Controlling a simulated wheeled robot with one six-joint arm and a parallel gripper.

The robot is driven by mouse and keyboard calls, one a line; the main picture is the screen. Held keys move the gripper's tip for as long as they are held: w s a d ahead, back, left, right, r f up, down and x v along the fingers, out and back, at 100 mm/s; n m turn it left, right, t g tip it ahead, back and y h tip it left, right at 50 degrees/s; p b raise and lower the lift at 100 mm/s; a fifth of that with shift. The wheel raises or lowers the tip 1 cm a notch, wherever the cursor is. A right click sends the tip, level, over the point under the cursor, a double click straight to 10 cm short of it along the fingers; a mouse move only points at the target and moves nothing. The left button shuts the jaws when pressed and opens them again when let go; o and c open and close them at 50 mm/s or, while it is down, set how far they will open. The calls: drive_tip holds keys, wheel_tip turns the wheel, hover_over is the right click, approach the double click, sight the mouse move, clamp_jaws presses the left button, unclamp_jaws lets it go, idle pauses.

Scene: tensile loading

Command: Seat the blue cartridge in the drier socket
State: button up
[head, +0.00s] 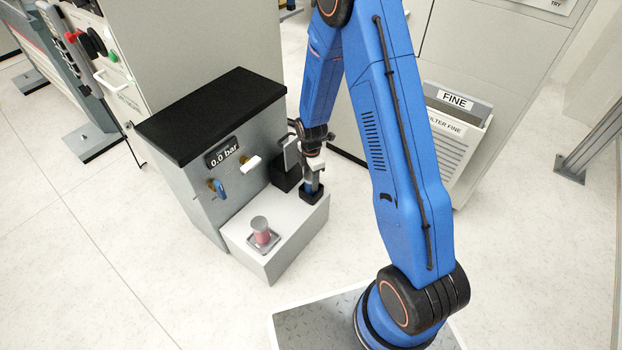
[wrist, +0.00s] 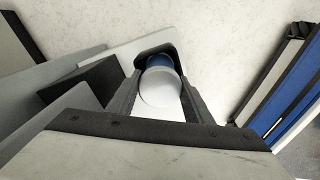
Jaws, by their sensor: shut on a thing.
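The blue cartridge (head: 313,187) stands roughly upright between the fingers of my gripper (head: 315,167), over the right end of the light grey ledge. In the wrist view its white cap (wrist: 161,88) and a blue band (wrist: 159,61) show between the two fingers of my gripper (wrist: 160,100), which is shut on it. A black square socket (head: 311,197) is at the cartridge's lower end. Its dark rim (wrist: 147,52) also shows around the far side of the cartridge in the wrist view. I cannot tell how deep the cartridge sits; its bottom is hidden.
A pink cartridge-like piece (head: 262,233) with a grey top stands on a square plate at the ledge's front left. Behind is a grey cabinet (head: 195,195) with a 0.0 bar display (head: 224,153), a blue valve handle (head: 219,189) and a white lever (head: 251,164). A black block (head: 285,176) stands beside my gripper.

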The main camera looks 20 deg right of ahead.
drive_tip(key=o, duration=1.4)
drive_tip(key=shift+f, duration=0.1)
drive_tip(key=shift+c, duration=0.2)
